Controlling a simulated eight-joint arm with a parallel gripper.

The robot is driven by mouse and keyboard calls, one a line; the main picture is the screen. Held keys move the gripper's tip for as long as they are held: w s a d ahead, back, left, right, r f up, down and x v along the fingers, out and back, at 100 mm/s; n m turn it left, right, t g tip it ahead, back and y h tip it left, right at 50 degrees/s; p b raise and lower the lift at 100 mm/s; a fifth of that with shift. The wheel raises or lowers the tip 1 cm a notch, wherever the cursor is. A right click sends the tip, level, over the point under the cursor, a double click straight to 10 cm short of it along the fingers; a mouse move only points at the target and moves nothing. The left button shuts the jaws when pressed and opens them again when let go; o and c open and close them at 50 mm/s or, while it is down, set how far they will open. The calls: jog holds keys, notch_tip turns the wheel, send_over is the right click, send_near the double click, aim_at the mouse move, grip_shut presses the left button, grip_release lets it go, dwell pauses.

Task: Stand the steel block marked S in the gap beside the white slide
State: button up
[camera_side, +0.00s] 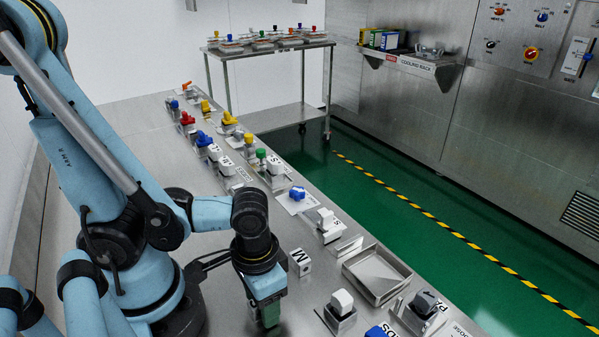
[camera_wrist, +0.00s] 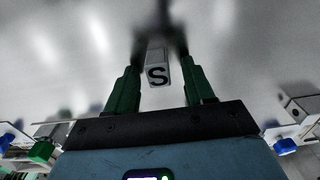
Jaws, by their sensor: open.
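The steel block marked S (camera_wrist: 157,68) shows in the wrist view between the two green fingers of my gripper (camera_wrist: 161,80), its letter facing the camera. The fingers stand apart on either side of it, and I see a gap at each side. In the side view my gripper (camera_side: 268,312) is low over the bench, and the S block is hidden there. A white slide (camera_side: 325,216) on a steel base stands right of the arm, by a label with an S. I cannot clearly make out the gap beside it.
A block marked M (camera_side: 300,262) stands between my gripper and the white slide. A shallow steel tray (camera_side: 377,275) lies to the right. A white knob (camera_side: 342,301) and a dark knob (camera_side: 424,302) stand nearer. A row of coloured knobs runs along the bench's far part.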

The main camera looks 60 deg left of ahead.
jog(key=shift+r, duration=0.1)
jog(key=shift+r, duration=5.85)
jog(key=w+a+r+t, duration=0.1)
jog(key=w+a+t, duration=0.6)
jog(key=w, duration=0.6)
jog(key=shift+a+r, duration=0.35)
jog(key=shift+a, duration=0.2)
jog(key=shift+d, duration=0.15)
jog(key=s+d+g, duration=0.7)
jog(key=s+d, duration=0.1)
jog(key=s, duration=0.6)
jog(key=shift+w+a+f, duration=0.1)
jog(key=shift+f, duration=3.1)
jog(key=shift+w+f, duration=0.1)
jog(key=shift+f, duration=3.05)
